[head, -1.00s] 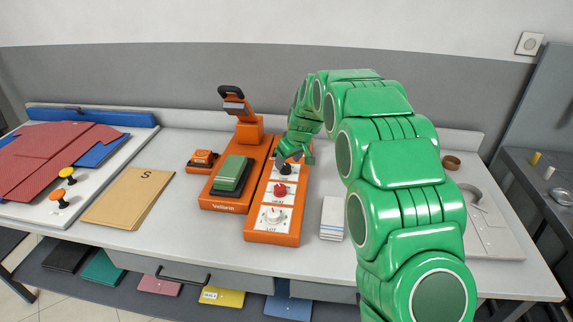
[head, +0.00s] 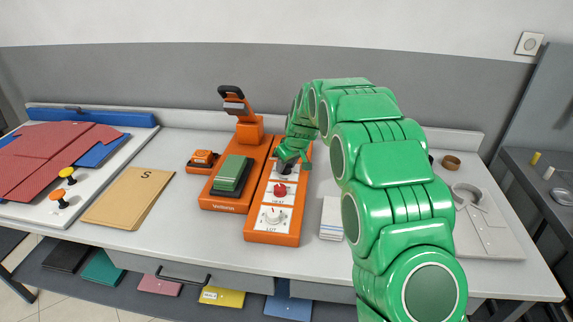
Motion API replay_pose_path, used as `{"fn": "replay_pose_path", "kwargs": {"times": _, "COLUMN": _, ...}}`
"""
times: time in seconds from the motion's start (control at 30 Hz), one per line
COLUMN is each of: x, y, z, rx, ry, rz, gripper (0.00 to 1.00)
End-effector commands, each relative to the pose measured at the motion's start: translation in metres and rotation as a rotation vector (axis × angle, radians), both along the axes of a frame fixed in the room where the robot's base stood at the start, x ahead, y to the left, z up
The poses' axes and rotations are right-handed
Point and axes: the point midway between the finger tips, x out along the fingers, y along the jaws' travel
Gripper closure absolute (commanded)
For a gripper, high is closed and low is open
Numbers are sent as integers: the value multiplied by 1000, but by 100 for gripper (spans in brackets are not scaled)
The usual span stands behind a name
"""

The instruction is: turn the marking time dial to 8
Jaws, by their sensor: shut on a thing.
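The orange control panel (head: 250,237) stands on the counter beside the press and carries a column of dials. The red HEAT dial (head: 280,190) is in the middle and the white LOT dial (head: 273,215) is nearest the front. My green gripper (head: 286,165) is at the dark dial (head: 281,169) above HEAT, shut on it. This is taken as the marking time dial; its label and pointer are hidden by my gripper, so its setting cannot be read.
The orange press (head: 228,206) with its green pad stands just left of the panel. A stack of white cards (head: 331,219) lies to the right. A brown envelope (head: 128,199) marked S lies further left. My arm covers much of the counter's right side.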

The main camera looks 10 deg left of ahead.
Motion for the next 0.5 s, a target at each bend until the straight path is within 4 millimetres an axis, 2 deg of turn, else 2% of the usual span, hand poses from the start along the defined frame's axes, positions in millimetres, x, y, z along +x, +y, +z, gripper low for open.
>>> {"fn": "replay_pose_path", "kwargs": {"times": 0.27, "x": 0, "y": 0, "z": 0, "rx": -1, "ry": -1, "rz": -49, "gripper": 88}}
{"fn": "replay_pose_path", "kwargs": {"times": 0.5, "x": 0, "y": 1, "z": 2, "rx": -1, "ry": -5, "rz": -190, "gripper": 88}}
